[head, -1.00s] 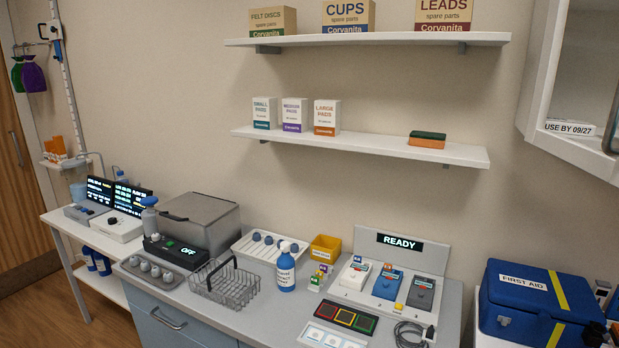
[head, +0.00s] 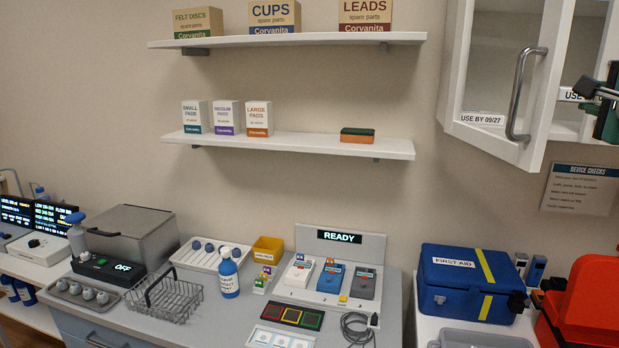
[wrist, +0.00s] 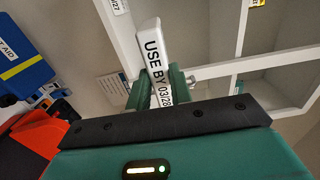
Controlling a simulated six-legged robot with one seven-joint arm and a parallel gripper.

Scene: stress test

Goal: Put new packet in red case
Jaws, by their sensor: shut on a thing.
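My gripper (wrist: 159,84) is shut on a white packet (wrist: 149,38) marked USE BY 03/28, its green fingers on either side of it. In the head view my gripper (head: 592,92) is at the right edge, in front of the wall cabinet, with the held packet (head: 570,95) partly hidden. The red case (head: 590,290) is at the lower right, cut off by the frame edge, below my gripper. It also shows in the wrist view (wrist: 42,130) at the left. Another packet (head: 482,119), marked USE BY 09/27, lies in the cabinet.
The glass cabinet door (head: 525,85) with its long handle hangs left of my gripper. A blue first aid box (head: 455,285) stands left of the red case. A grey tray (head: 485,340) lies in front of it. A notice (head: 580,190) is on the wall.

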